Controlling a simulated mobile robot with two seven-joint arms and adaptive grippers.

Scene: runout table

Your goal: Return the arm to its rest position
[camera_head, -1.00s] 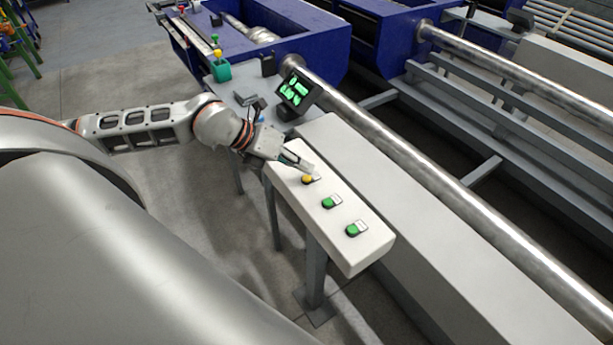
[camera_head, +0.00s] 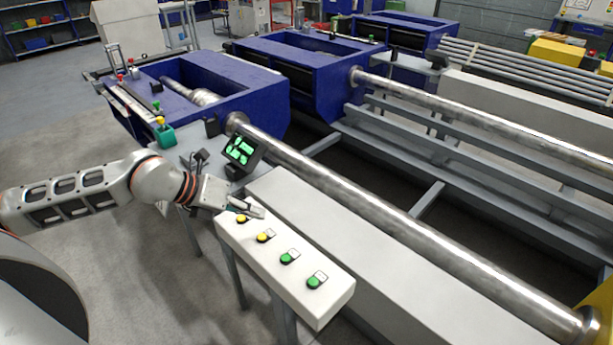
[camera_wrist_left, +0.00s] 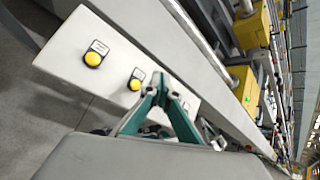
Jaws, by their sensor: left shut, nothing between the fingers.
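My left arm reaches in from the left, and its gripper (camera_head: 248,208) is over the far left end of the white button panel (camera_head: 334,298). Its fingers are shut and empty, close to the first yellow button (camera_head: 242,218); I cannot tell how high above the panel they are. A second yellow button (camera_head: 264,237) and two green buttons (camera_head: 287,258) (camera_head: 314,282) follow along the panel. The left wrist view shows the closed fingertips (camera_wrist_left: 160,85) beside a yellow button (camera_wrist_left: 135,83), with another yellow button (camera_wrist_left: 93,59) farther left. My right gripper is out of view.
A black screen with green marks (camera_head: 241,151) stands just behind the gripper. A teal box (camera_head: 163,136) is farther left, near the blue machine (camera_head: 240,95). A long steel bar (camera_head: 400,228) runs behind the panel. Grey floor (camera_head: 65,140) is clear at the left.

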